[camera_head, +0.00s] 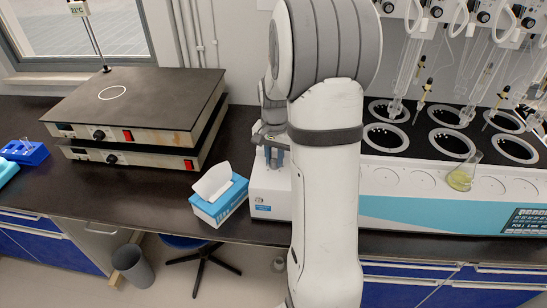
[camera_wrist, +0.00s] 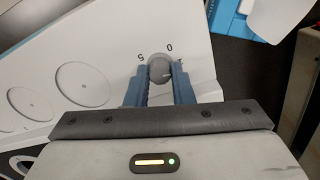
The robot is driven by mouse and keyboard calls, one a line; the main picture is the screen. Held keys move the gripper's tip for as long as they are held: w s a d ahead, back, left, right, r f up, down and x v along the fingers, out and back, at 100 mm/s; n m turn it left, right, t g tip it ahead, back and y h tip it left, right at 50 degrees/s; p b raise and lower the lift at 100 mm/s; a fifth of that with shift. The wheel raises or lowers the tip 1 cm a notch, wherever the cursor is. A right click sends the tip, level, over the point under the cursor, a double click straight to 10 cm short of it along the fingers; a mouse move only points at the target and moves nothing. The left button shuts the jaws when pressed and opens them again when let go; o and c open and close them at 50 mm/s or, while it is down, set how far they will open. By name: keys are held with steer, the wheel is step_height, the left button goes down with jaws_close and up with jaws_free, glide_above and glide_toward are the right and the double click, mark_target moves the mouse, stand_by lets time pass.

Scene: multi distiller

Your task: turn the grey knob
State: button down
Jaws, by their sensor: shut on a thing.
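In the head view my gripper (camera_head: 272,155) shows in part at the left end of the distiller (camera_head: 400,178). My own arm hides most of it there, and the knob is hidden in that view.
A tissue box (camera_head: 218,197) stands just left of the distiller. Two stacked hotplates (camera_head: 145,105) are farther left. A flask with yellow liquid (camera_head: 462,177) stands on the distiller's right part, below glassware. The counter (camera_head: 120,190) in front of the hotplates is clear.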

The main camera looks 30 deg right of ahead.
mark_target(274, 160)
stand_by(0.4)
steer(key=c, duration=1.3)
jaws_free()
steer(key=shift+o, duration=0.2)
steer(key=shift+r, duration=0.15)
step_height(274, 160, up, 8)
steer(key=shift+a+f+b, duration=0.1)
steer(key=shift+f+b, duration=0.1)
steer(key=shift+b, duration=0.1)
steer(key=s+a+r+n+t, duration=0.1)
steer(key=s+a+n, duration=0.4)
steer(key=s+a, duration=0.2)
steer(key=s+a+r+n+t, duration=0.1)
steer(key=s+a+n+t, duration=0.1)
steer(key=s+a+n, duration=0.2)
steer(key=s+a, duration=0.3)
steer(key=s, duration=0.5)
steer(key=shift+s+a+r+n, duration=0.2)
steer(key=shift+a+r+n, duration=0.05)
steer(key=shift+n, duration=0.15)
